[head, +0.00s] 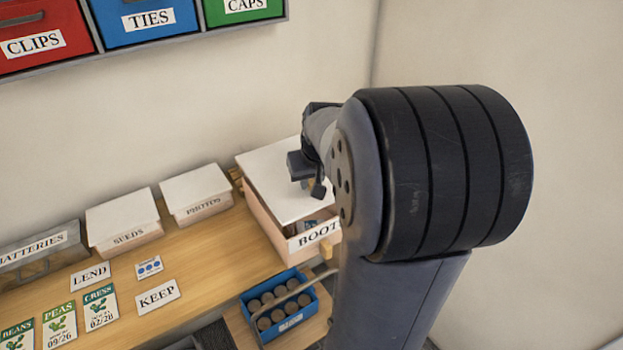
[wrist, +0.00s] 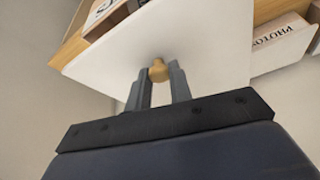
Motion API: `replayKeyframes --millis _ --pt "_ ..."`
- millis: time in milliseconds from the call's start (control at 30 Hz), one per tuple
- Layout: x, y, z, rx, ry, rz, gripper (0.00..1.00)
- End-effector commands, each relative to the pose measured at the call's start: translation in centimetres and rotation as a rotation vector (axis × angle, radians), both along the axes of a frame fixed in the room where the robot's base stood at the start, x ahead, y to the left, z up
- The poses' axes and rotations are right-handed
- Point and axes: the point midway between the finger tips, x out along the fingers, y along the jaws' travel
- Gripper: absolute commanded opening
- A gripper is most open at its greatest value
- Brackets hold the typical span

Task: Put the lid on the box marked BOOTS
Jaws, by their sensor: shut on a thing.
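The box marked BOOTS (head: 312,239) stands at the right end of the wooden shelf. Its white lid (head: 268,178) is over the back part of it, and some contents show in the uncovered front part. In the wrist view, my gripper (wrist: 158,78) is shut on the round wooden knob (wrist: 158,68) of the lid (wrist: 205,45). In the head view my gripper (head: 314,188) is above the lid, partly hidden by my arm. I cannot tell whether the lid touches the box's rim. My arm hides the box's right side.
Lidded boxes marked PHOTOS (head: 199,205) and SEEDS (head: 125,235) stand to the left. A blue carrier (head: 285,318) with round items is in front of the BOOTS box. Cards, including KEEP (head: 158,296), lie on the shelf. Coloured bins (head: 150,20) hang above.

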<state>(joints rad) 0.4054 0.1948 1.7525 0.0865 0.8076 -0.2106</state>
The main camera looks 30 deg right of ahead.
Motion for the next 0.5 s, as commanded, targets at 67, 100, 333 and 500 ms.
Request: replayKeyframes --millis 67,100,333,500 --pt "0.0 0.0 0.0 0.0 0.0 0.0 0.0" --pt "0.0 0.0 0.0 0.0 -0.001 0.0 0.0" --pt "0.0 0.0 -0.2 0.0 -0.002 0.0 0.0" --pt "0.0 0.0 -1.1 0.0 -0.001 0.0 0.0"
